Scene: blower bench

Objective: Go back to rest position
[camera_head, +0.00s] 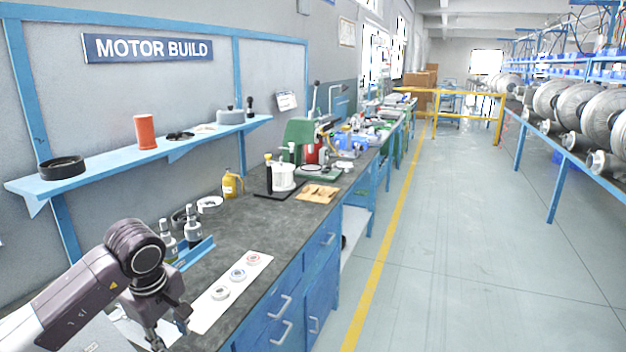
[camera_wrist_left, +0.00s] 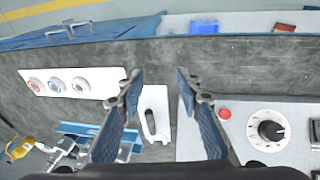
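My left gripper (camera_head: 172,331) is at the lower left of the head view, above the near part of the dark bench top (camera_head: 225,229). In the left wrist view its two blue-padded fingers (camera_wrist_left: 158,85) are spread apart, with nothing held between them. Below and between the fingers lies a white plate with a dark elongated piece (camera_wrist_left: 151,122). My right gripper is in neither view.
A white strip (camera_head: 205,310) with three ring parts lies beside my left gripper. A blue rack (camera_head: 196,253) with metal tools stands behind it. A panel with a black knob and red button (camera_wrist_left: 224,113) is close by in the wrist view. The aisle floor (camera_head: 450,250) is clear.

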